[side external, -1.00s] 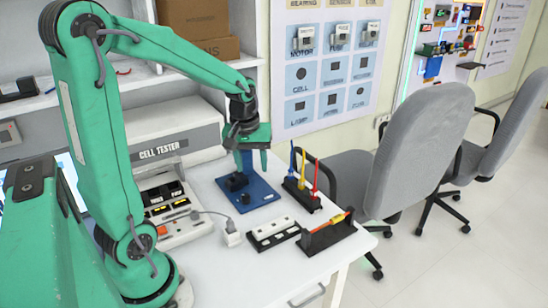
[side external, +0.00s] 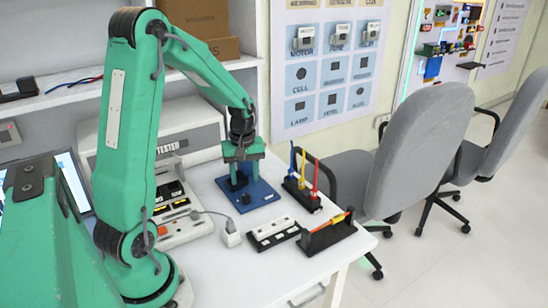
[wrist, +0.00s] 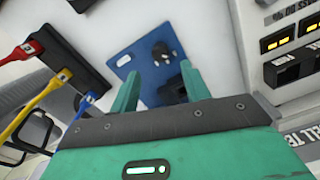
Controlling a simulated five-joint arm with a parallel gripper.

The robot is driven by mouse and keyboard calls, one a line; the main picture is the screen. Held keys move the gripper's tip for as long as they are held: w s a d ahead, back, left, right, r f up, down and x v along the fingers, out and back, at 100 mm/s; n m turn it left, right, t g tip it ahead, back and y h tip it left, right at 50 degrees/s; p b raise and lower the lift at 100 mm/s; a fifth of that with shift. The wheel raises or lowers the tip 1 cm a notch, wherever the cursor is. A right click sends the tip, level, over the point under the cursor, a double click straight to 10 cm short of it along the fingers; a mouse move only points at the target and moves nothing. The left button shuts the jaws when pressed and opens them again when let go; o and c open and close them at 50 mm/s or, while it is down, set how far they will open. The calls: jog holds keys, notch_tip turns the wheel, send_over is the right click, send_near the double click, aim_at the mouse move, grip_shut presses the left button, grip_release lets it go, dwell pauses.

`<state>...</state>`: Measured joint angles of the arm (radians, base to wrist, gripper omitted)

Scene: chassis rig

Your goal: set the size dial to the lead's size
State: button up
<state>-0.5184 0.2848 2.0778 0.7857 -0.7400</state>
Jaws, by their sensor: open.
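A blue plate (side external: 266,193) lies on the white table below my gripper (side external: 243,176). A small black knob (side external: 246,199) stands on its near part. In the wrist view the blue plate (wrist: 143,46) shows the round black knob (wrist: 160,48) and a larger black block (wrist: 172,88). My gripper (wrist: 160,76) is open, its two green fingers apart and pointing at the plate; nothing shows held. The black block is partly behind one finger. I cannot read any size marks. Blue, yellow and red leads (side external: 315,179) stand in a black rack (side external: 301,195) right of the plate.
A black holder (side external: 327,236) with a red-yellow lead (side external: 338,218) sits at the table's front right, beside a white-and-black block (side external: 271,233). A small white plug (side external: 231,237) with a grey cable lies left of it. The cell tester (side external: 172,215) stands at left.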

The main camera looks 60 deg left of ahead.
aim_at(246, 195)
jog(key=shift+f, duration=3.4)
jog(key=c, duration=1)
